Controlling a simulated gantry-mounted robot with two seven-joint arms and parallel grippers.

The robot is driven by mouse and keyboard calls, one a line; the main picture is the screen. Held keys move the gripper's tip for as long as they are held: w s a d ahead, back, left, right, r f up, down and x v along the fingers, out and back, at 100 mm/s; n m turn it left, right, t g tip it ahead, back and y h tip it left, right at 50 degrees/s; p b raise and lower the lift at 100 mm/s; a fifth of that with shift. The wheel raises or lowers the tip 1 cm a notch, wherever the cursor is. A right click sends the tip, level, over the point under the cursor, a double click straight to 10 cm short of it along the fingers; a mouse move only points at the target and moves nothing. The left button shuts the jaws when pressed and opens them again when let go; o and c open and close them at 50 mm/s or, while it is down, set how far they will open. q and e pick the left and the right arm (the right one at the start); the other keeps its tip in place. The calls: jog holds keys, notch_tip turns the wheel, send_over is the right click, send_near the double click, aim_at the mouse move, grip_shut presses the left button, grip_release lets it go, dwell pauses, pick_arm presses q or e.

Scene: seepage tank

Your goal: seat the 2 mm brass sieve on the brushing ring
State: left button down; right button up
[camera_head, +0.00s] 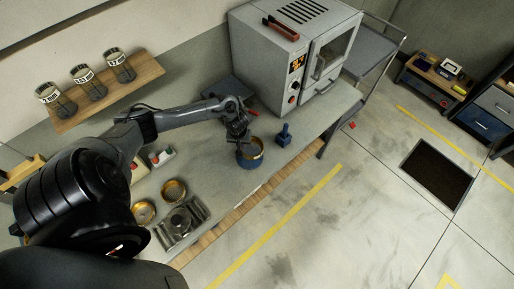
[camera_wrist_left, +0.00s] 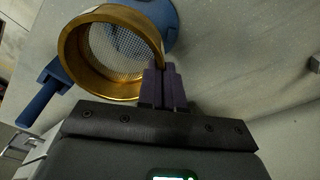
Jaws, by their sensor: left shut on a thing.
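The brass sieve (camera_head: 257,150) has a gold rim and a fine wire mesh floor. In the left wrist view the sieve (camera_wrist_left: 72,50) fills the upper left. My left gripper (camera_head: 245,140) is shut on the near side of its rim; its dark fingers show in the left wrist view (camera_wrist_left: 163,85). The blue brushing ring (camera_head: 249,163) shows under the sieve in the head view. In the left wrist view the ring (camera_wrist_left: 165,22) shows behind the sieve, partly hidden. I cannot tell whether sieve and ring touch. My right gripper is not in view.
A blue brush (camera_head: 284,135) stands right of the ring. Two other brass sieves (camera_head: 174,191) (camera_head: 144,212) are beside a metal device (camera_head: 181,221) at the bench's left. A grey oven (camera_head: 290,60) stands behind. Jars (camera_head: 84,81) line a wooden shelf (camera_head: 140,82).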

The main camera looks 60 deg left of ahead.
pick_arm(q)
jog(key=shift+s+a+r, duration=0.1)
jog(key=shift+s+a, duration=0.25)
jog(key=shift+a, duration=0.35)
notch_tip(320, 180, down, 3)
jog(key=shift+r, duration=0.15)
jog(key=shift+f+b, duration=1.05)
jog(key=shift+f, duration=0.45)
jog(key=shift+r+p, duration=0.1)
jog(key=shift+p, duration=0.35)
jog(key=shift+p, duration=0.45)
jog(key=shift+f, duration=0.2)
dwell(0.5)
